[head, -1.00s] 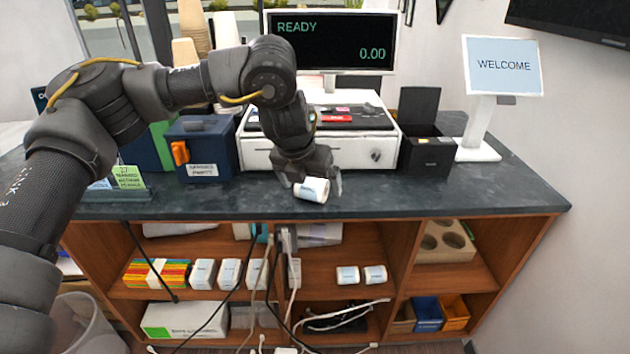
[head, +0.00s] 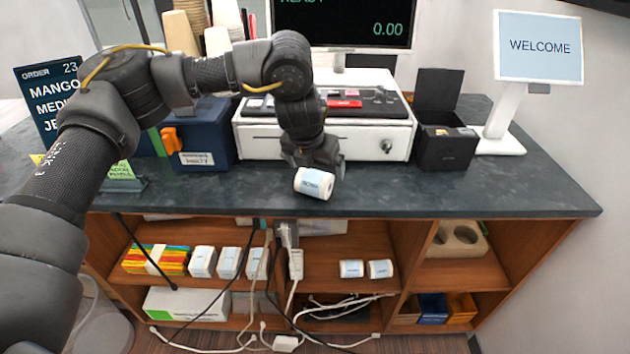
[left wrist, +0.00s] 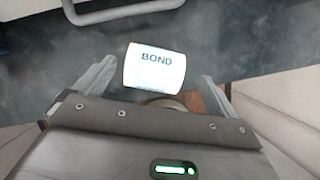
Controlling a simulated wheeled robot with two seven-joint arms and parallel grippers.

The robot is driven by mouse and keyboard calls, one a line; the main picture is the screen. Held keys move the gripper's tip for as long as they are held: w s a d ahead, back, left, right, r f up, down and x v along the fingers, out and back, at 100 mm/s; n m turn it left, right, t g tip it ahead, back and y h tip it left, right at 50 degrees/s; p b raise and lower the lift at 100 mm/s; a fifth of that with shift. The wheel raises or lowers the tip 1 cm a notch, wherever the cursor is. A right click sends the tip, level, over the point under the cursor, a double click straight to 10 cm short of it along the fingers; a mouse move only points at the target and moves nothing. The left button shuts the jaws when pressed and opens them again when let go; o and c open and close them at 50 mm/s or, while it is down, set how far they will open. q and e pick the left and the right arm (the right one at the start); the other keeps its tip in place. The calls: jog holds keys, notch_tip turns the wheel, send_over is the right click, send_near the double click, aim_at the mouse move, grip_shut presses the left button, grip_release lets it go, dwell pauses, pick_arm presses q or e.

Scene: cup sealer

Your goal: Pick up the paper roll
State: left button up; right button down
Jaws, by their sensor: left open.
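The paper roll (head: 314,183) is white with a pale blue printed label. It lies on its side on the dark counter near the front edge. My left gripper (head: 314,165) is low over the counter, just behind the roll in the head view, with its jaws open. In the left wrist view the roll (left wrist: 155,68) shows the word BOND and sits between and a little beyond the two spread fingers (left wrist: 158,80). Gaps show on both sides, wider on the right. My right gripper is not in view.
Behind stand a white cash drawer (head: 260,138), a blue box (head: 212,150), a black open box (head: 447,150) and a WELCOME sign (head: 538,48). Two similar rolls (head: 351,268) lie on the shelf (head: 325,255) below. The counter (head: 430,190) right of the roll is clear.

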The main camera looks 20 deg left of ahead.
aim_at(314, 173)
pick_arm(q)
jog(key=shift+f+p, duration=0.35)
jog(key=x, duration=0.1)
jog(key=p+x, duration=0.1)
jog(key=x, duration=0.1)
jog(key=shift+w+a+f, duration=0.1)
jog(key=shift+a+f, duration=0.25)
jog(key=shift+f, duration=0.05)
jog(key=shift+w+f, duration=0.15)
jog(key=shift+f, duration=0.25)
jog(key=shift+d, duration=0.1)
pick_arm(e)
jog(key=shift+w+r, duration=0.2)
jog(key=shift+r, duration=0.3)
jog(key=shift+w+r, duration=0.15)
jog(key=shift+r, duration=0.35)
pick_arm(q)
jog(key=c, duration=1.2)
jog(key=shift+c, duration=0.2)
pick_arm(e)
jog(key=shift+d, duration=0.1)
pick_arm(q)
jog(key=shift+r, duration=0.1)
